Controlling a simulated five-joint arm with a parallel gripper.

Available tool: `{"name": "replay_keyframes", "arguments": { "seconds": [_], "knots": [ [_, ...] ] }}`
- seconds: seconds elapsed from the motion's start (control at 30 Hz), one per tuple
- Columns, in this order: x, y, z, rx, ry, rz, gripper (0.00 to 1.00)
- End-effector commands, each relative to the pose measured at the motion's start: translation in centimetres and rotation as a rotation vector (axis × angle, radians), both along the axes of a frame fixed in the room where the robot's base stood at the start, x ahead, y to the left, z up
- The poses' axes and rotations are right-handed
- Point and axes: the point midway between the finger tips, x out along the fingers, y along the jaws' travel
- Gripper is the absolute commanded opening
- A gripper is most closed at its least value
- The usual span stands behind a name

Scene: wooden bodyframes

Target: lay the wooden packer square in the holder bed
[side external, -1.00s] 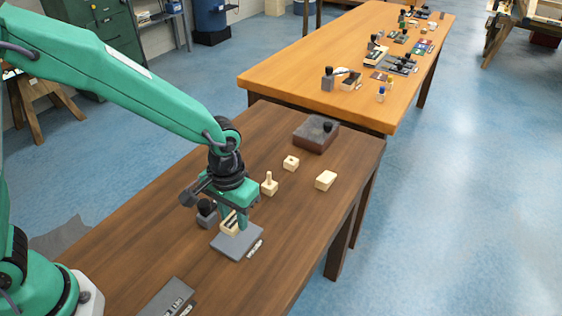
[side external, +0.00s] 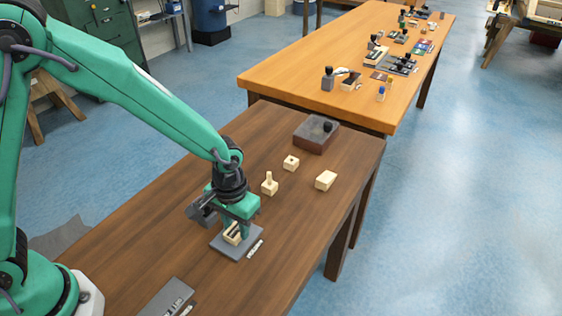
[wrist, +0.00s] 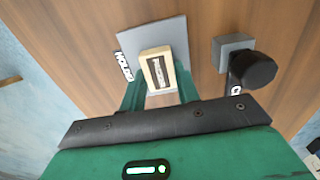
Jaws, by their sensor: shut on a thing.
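The wooden packer (side external: 232,236) is a pale block with a dark labelled face, also seen in the wrist view (wrist: 145,72). My gripper (wrist: 160,90) is shut on it, with one green finger on each side. In the side view my gripper (side external: 239,230) is low over the holder (side external: 222,247), a flat grey plate lying on the brown table. In the wrist view the packer appears within the outline of the holder plate (wrist: 140,38). The packer is at or just above the plate; I cannot tell whether it touches. Fingers hide part of the bed.
A grey block with a black knob (wrist: 252,68) stands close beside the holder. A pegged wooden block (side external: 269,185), a holed block (side external: 291,163), a plain block (side external: 326,180) and a dark box (side external: 312,140) stand farther back. A grey tray (side external: 160,300) lies in front.

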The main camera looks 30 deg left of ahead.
Motion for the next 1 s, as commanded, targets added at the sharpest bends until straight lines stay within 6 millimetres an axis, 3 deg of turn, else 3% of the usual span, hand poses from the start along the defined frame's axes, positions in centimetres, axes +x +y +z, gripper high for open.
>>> {"name": "replay_keyframes", "arguments": {
  "seconds": [0.27, 0.3, 0.4, 0.77, 1.0],
  "knots": [
    [0.0, 0.0, -0.4, 0.000, 0.000, 0.000, 0.10],
    [0.0, 0.0, -0.3, 0.000, 0.000, 0.000, 0.39],
    [0.0, 0.0, -0.3, 0.000, 0.000, 0.000, 0.53],
    [0.0, 0.0, -0.1, 0.000, -0.001, 0.000, 0.53],
    [0.1, 0.0, 1.3, -0.001, -0.003, 0.000, 0.53]
  ]
}}
